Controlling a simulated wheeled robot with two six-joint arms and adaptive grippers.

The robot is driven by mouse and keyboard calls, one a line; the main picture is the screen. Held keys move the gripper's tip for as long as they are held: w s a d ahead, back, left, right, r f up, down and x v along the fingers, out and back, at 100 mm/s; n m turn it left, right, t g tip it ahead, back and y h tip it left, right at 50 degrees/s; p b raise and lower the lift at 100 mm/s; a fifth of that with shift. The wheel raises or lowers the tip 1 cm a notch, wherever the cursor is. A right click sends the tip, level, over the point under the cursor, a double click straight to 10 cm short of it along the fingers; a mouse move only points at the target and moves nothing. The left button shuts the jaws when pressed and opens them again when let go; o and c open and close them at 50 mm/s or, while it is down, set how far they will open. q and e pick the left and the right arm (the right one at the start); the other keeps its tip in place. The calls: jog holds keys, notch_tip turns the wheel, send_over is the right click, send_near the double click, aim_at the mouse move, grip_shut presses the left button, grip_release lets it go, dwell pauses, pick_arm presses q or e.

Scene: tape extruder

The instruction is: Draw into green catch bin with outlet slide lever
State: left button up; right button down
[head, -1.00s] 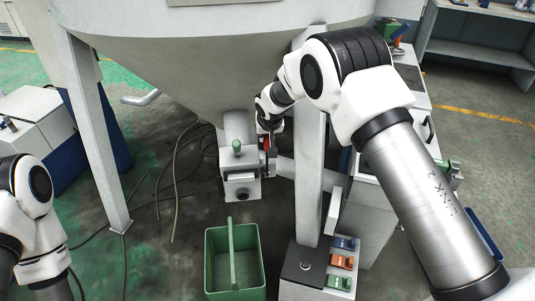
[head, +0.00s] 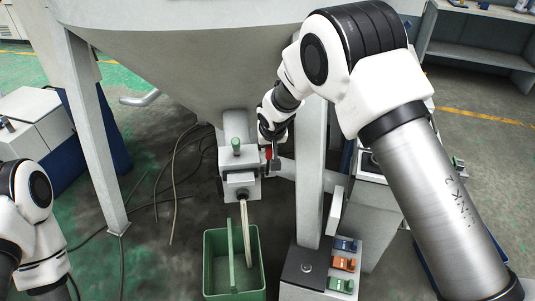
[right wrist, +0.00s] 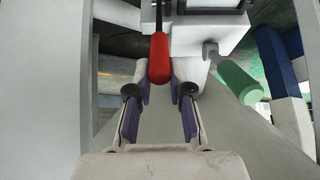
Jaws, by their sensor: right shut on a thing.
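The outlet slide lever has a red handle (head: 268,153), seen on the right side of the grey outlet block (head: 239,165) under the hopper. In the right wrist view the red handle (right wrist: 159,60) sits between the fingertips of my right gripper (right wrist: 160,85), which is shut on it. In the head view my right gripper (head: 271,146) is small and partly hidden at the lever. A pale strand (head: 247,232) hangs from the outlet's round mouth into the green catch bin (head: 209,262), which stands on the floor below. My left gripper is not in view.
A green-knobbed handle (head: 236,146) stands on the outlet block; it also shows in the right wrist view (right wrist: 240,83). The large grey hopper (head: 190,75) is above. A support leg (head: 310,180) and a box with coloured switches (head: 343,264) stand to the right.

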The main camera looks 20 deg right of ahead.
jog(key=shift+s+f+b, duration=0.3)
jog(key=shift+s+b, duration=0.15)
jog(key=shift+b, duration=0.1)
jog(key=s, duration=0.1)
jog(key=s+b, duration=0.1)
jog(key=s+f+b, duration=0.1)
jog(key=shift+s+a, duration=0.15)
jog(key=shift+a, duration=0.2)
jog(key=shift+s+a+f+b, duration=0.15)
jog(key=shift+s+f+b, duration=1)
jog(key=shift+b, duration=0.15)
jog(key=c, duration=1.3)
grip_release()
jog(key=shift+r, duration=0.15)
jog(key=shift+c, duration=0.2)
